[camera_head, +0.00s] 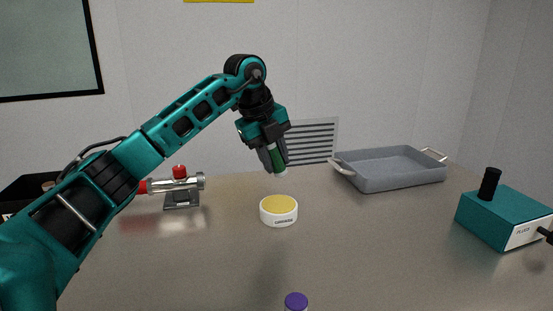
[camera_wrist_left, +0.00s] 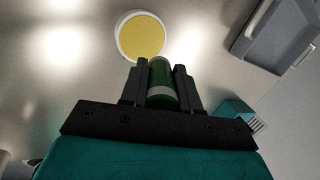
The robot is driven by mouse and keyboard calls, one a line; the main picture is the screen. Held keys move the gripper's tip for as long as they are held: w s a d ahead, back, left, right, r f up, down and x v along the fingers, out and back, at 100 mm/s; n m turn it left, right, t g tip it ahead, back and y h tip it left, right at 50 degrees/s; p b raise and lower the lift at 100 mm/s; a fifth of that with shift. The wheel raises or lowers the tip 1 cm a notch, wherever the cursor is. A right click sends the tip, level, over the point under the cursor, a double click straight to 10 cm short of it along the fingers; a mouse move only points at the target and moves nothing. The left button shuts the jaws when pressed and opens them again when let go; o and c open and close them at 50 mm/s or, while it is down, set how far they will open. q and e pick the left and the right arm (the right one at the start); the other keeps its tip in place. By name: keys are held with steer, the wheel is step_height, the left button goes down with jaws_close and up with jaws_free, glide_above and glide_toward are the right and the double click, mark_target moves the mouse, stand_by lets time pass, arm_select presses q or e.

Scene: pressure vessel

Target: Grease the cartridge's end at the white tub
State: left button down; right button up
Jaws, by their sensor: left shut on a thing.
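My left gripper (camera_head: 271,157) is shut on a green cartridge (camera_head: 278,158) with a pale lower end. It holds the cartridge in the air, slightly tilted, above the white tub. In the left wrist view the cartridge (camera_wrist_left: 161,84) sits between the two dark fingers of the gripper (camera_wrist_left: 161,85). The white tub (camera_head: 279,219) stands on the table and holds yellow grease (camera_head: 278,204). It also shows in the wrist view (camera_wrist_left: 121,47), just beyond the cartridge. The cartridge's end is apart from the tub in the head view. My right gripper is not in view.
A silver vessel with red ends (camera_head: 182,186) stands on a mount at the left. A grey tray (camera_head: 405,183) with handles is at the back right. A teal box with a black post (camera_head: 497,217) is at the right. A purple cap (camera_head: 296,301) is at the front edge.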

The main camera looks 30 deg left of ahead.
arm_select(q)
steer(key=shift+w+a+f, duration=0.15)
steer(key=shift+a+f, duration=0.1)
steer(key=shift+a, duration=0.1)
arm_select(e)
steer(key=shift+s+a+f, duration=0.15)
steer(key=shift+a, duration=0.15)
arm_select(q)
steer(key=shift+f+b, duration=0.4)
steer(key=shift+b, duration=0.2)
step_height(320, 180, down, 4)
steer(key=b, duration=0.3)
steer(key=shift+r, duration=0.2)
steer(key=shift+f+b, duration=0.6)
steer(key=shift+b, duration=0.25)
steer(key=shift+f, duration=0.1)
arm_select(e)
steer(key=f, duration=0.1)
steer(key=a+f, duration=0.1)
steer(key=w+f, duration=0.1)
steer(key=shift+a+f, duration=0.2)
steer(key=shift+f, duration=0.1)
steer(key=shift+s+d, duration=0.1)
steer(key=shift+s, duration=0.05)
arm_select(q)
steer(key=shift+f+b, duration=0.35)
steer(key=shift+f, duration=0.25)
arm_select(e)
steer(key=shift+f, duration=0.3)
